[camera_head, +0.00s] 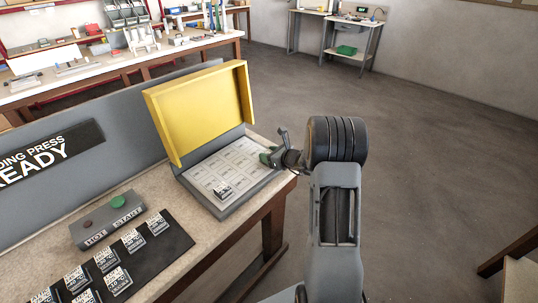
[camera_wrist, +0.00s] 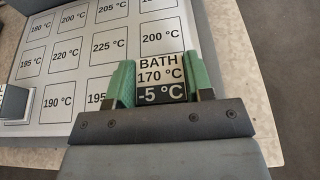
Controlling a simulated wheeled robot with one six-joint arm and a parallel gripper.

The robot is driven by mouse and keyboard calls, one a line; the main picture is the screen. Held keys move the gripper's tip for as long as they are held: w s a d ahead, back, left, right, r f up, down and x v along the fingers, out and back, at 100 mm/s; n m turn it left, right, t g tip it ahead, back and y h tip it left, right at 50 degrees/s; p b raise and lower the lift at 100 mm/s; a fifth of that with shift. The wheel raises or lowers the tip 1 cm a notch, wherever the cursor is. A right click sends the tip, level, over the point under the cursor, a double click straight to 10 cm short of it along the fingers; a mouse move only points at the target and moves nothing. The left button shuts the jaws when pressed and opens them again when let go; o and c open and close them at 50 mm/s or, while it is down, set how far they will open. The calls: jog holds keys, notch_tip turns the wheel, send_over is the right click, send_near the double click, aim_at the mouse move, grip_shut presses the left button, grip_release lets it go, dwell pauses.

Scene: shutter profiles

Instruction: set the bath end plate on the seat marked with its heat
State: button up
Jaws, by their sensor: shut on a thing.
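My gripper (camera_wrist: 161,80) is shut on the bath end plate (camera_wrist: 158,64), with one green finger on each side of it. The plate's label reads "BATH 170 °C" with "-5 °C" on a black band below. It is over the right side of the white seat board (camera_wrist: 85,73), just below the seat printed 200 °C; whether it touches the board I cannot tell. Other seats in view include 180, 190, 195, 205, 220 and 225 °C. In the head view my gripper (camera_head: 272,157) is at the board's right edge, and the plate is not clear there.
Another plate (camera_head: 223,192) sits on the board's near part. A raised yellow lid (camera_head: 203,110) stands behind the board. Several plates lie on a black mat (camera_head: 174,247) at lower left, beside a grey HOT/START button box (camera_head: 108,219). The bench's right edge is close.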

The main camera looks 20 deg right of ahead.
jog(key=shift+f, duration=0.2)
jog(key=o, duration=0.9)
jog(key=shift+r, duration=0.15)
jog(key=shift+s+d+r, duration=0.1)
jog(key=shift+s+r, duration=0.05)
jog(key=b+v, duration=0.1)
jog(key=v, duration=1)
jog(key=s+a+r+n+g+y, duration=0.1)
jog(key=s+a+r+n+g, duration=0.2)
jog(key=a+n, duration=0.4)
jog(key=s+a+r+n+g+y, duration=0.1)
jog(key=s+a+n+g, duration=0.35)
jog(key=a+n, duration=0.3)
jog(key=s+n+h, duration=0.2)
jog(key=s+n, duration=0.2)
jog(key=n, duration=0.1)
jog(key=s+a+r+n+g+h, duration=0.1)
jog(key=s+n+h, duration=0.2)
jog(key=n, duration=0.3)
jog(key=s+a+r+n+h, duration=0.1)
jog(key=s+n+h, duration=0.2)
jog(key=s+n, duration=0.2)
jog(key=shift+s+a+n, duration=0.25)
jog(key=shift+s+n, duration=0.1)
jog(key=shift+s, duration=0.15)
